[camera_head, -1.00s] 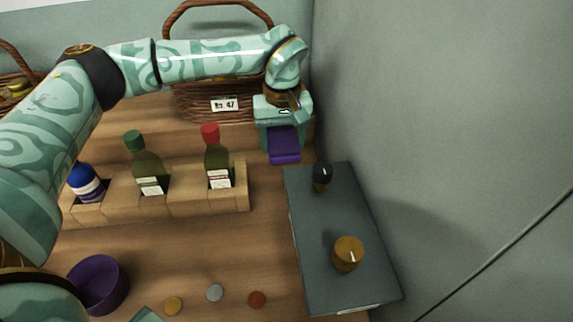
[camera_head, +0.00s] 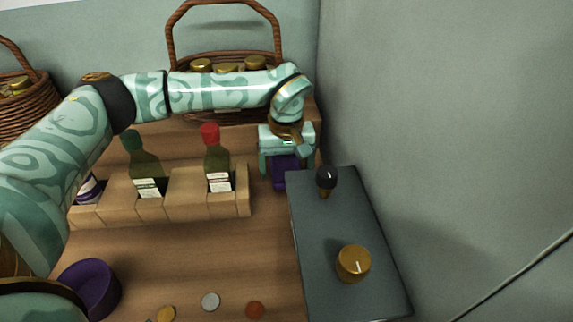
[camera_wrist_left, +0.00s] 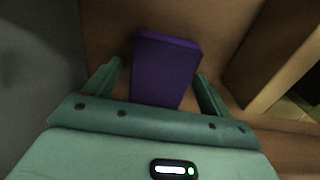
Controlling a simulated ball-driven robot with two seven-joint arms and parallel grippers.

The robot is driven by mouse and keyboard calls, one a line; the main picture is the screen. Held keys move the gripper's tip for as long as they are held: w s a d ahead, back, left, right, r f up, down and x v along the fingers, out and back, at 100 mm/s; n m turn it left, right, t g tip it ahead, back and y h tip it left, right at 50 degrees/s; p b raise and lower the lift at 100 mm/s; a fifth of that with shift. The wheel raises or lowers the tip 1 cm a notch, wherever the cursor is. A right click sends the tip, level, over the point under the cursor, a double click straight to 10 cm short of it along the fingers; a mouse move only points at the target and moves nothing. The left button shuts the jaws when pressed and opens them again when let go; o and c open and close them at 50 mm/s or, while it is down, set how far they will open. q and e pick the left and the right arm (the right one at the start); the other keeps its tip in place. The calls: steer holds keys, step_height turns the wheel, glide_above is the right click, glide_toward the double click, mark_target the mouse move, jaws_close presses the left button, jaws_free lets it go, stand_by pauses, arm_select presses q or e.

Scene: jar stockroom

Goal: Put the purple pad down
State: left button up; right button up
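The purple pad (camera_head: 287,173) is a small block at the back right of the wooden surface, just beyond the grey slab's far edge. It also shows in the left wrist view (camera_wrist_left: 163,72). My left gripper (camera_head: 288,163) points down over it, with one finger on each side. In the left wrist view, narrow gaps show between the pad and the fingers of my left gripper (camera_wrist_left: 158,82), so it looks open around the pad. The pad seems to rest on the wood, but its underside is hidden. My right gripper is not in view.
A grey slab (camera_head: 335,235) with a dark knob (camera_head: 326,178) and a gold knob (camera_head: 353,263) stands close on the right, beside the wall. A wooden rack (camera_head: 190,207) holds bottles. A basket (camera_head: 222,118) stands behind. A purple bowl (camera_head: 92,287) and several discs lie in front.

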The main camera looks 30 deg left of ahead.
mark_target(286, 166)
arm_select(q)
steer(key=shift+r, duration=0.1)
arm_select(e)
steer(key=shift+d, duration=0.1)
arm_select(q)
step_height(286, 166, up, 12)
steer(key=p, duration=0.4)
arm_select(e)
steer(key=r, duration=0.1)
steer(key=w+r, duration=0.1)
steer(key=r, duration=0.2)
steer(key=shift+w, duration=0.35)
